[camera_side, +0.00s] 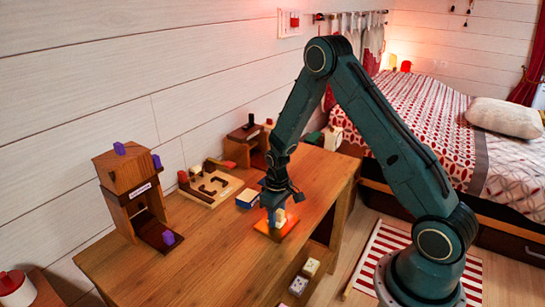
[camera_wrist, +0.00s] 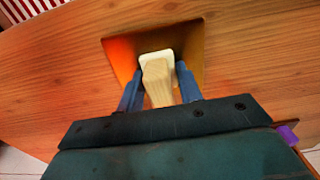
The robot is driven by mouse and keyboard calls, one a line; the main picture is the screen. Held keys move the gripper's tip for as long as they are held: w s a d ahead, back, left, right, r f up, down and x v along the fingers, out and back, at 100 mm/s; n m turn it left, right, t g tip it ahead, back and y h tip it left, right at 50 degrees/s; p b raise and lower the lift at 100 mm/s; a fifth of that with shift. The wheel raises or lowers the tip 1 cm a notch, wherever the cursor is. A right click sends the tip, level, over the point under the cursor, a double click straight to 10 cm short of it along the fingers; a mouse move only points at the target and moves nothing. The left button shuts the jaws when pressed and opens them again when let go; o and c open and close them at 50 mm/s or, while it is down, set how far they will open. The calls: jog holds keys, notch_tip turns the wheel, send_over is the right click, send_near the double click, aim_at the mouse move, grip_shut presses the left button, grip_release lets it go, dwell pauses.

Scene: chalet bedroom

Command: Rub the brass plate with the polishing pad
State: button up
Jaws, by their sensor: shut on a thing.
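The brass plate (camera_side: 284,228) is an orange-gold square lying on the wooden table near its right edge. It also shows in the wrist view (camera_wrist: 117,52), partly covered by my gripper and the pad. The polishing pad (camera_wrist: 148,56) has a pale base and a light wooden handle (camera_wrist: 157,82). My gripper (camera_wrist: 157,80) is shut on the handle, a blue finger on each side. In the side view my gripper (camera_side: 277,215) points down over the plate with the pale pad (camera_side: 281,218) under it. The pad appears over the plate; I cannot tell whether it touches.
A blue-and-white block (camera_side: 247,198) lies just left of the plate. A tall wooden box with purple pieces (camera_side: 130,180) stands at left. The table front (camera_side: 190,270) is clear.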

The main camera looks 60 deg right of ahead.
aim_at(288, 226)
jog(key=shift+s+a, duration=0.1)
jog(key=shift+s, duration=1.7)
jog(key=shift+w+r, duration=0.15)
jog(key=shift+w, duration=0.85)
jog(key=shift+w+f, duration=0.2)
jog(key=shift+w, duration=0.1)
jog(key=shift+w+r, duration=0.15)
jog(key=shift+w, duration=1.35)
jog(key=shift+c, duration=0.3)
jog(key=shift+w+f, duration=0.2)
jog(key=shift+w, duration=0.1)
jog(key=shift+w+d+r, duration=0.15)
jog(key=shift+w+d, duration=0.05)
jog(key=shift+w, duration=0.4)
jog(key=shift+d, duration=0.25)
jog(key=shift+s+a, duration=0.15)
jog(key=shift+s, duration=3.65)
jog(key=shift+w, duration=1.35)
jog(key=shift+w+d, duration=0.2)
jog(key=shift+w, duration=2.1)
jog(key=shift+w+r, duration=0.15)
jog(key=shift+w, duration=0.05)
notch_tip(288, 226, up, 8)
